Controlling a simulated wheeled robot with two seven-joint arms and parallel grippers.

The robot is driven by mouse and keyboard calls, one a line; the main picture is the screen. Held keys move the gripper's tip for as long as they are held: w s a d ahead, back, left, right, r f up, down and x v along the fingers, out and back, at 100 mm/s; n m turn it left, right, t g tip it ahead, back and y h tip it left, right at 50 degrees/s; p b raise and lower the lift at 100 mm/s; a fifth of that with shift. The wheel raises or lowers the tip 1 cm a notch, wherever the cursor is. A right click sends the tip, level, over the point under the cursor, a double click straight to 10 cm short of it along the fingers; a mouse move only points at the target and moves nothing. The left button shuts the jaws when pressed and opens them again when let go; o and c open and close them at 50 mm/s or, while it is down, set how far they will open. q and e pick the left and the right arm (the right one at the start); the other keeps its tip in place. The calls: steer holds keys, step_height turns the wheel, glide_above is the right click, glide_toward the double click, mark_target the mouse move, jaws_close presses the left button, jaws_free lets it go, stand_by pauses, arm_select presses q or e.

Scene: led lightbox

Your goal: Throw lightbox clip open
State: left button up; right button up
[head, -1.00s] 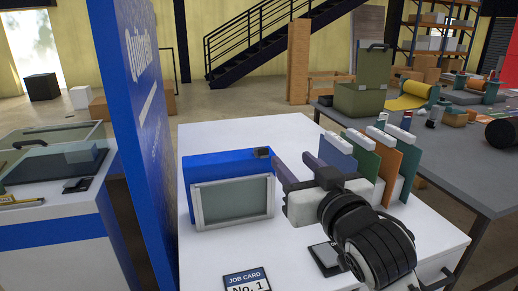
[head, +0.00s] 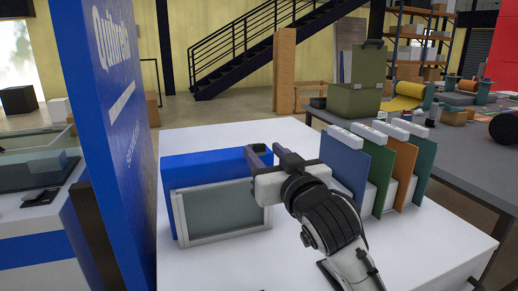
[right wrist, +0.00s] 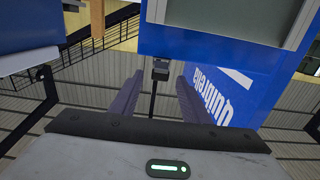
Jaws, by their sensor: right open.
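The lightbox (head: 235,159) is a blue case with a grey-framed, dull green panel (head: 220,210) on its front. It stands on the white table. Its small dark clip (head: 259,148) is at the top right corner, partly behind my fingers. My right gripper (head: 266,153) is open at that corner, its dark fingers pointing at the clip. In the right wrist view the clip (right wrist: 161,68) shows between the fingertips (right wrist: 159,78), at the edge of the blue case (right wrist: 205,42). I cannot tell whether a finger touches it. My left gripper is not in view.
Upright coloured panels (head: 345,160) stand in a row right of my right gripper. A tall blue sign board (head: 110,130) rises at the left. The white table (head: 440,250) is clear at the front right. A grey bench (head: 470,165) with a green case (head: 357,85) is behind.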

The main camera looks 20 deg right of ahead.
mark_target(260, 148)
steer(key=w, duration=0.3)
steer(key=shift+w, duration=0.25)
steer(key=shift+w+a, duration=0.1)
steer(key=shift+w, duration=0.15)
